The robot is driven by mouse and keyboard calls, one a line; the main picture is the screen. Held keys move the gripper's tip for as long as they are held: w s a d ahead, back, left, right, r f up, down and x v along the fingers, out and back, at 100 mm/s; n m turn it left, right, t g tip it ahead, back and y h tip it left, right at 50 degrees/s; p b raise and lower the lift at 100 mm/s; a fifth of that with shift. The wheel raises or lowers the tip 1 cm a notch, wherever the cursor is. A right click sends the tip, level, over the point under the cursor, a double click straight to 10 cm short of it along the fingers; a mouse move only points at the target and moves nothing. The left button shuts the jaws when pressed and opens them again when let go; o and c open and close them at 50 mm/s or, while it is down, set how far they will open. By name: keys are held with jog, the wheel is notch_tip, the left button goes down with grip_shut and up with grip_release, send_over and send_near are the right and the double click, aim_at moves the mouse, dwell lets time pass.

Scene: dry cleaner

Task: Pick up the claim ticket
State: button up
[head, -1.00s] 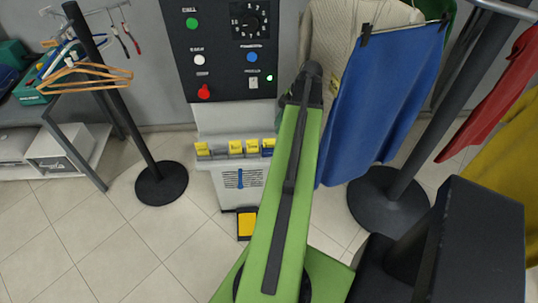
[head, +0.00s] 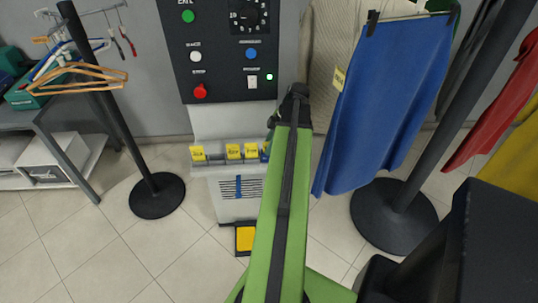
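Several small yellow tickets, one of them at the left end (head: 198,153), stand upright in a row on the grey ledge (head: 222,170) under the control panel. Two more sit mid-row (head: 234,152). Another at the right, beside a blue piece, is partly covered by my arm. Which one is the claim ticket I cannot tell. A yellow tag (head: 339,79) also hangs at the upper left edge of the blue skirt. My green arm reaches up toward the ledge, and its far end bends down behind itself. My gripper is hidden there, so its fingers do not show.
The black panel (head: 217,50) with coloured buttons and a dial rises above the ledge. A yellow foot pedal (head: 245,238) lies below. Hanger stand (head: 157,195) is at left, the blue skirt (head: 385,110) and garment rack base (head: 393,215) at right. Tiled floor is open at lower left.

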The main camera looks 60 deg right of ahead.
grip_shut()
jog(key=shift+r, duration=0.1)
notch_tip(320, 180, up, 18)
jog(key=p, duration=1.8)
notch_tip(320, 180, up, 7)
jog(key=p, duration=0.7)
jog(key=shift+r, duration=0.15)
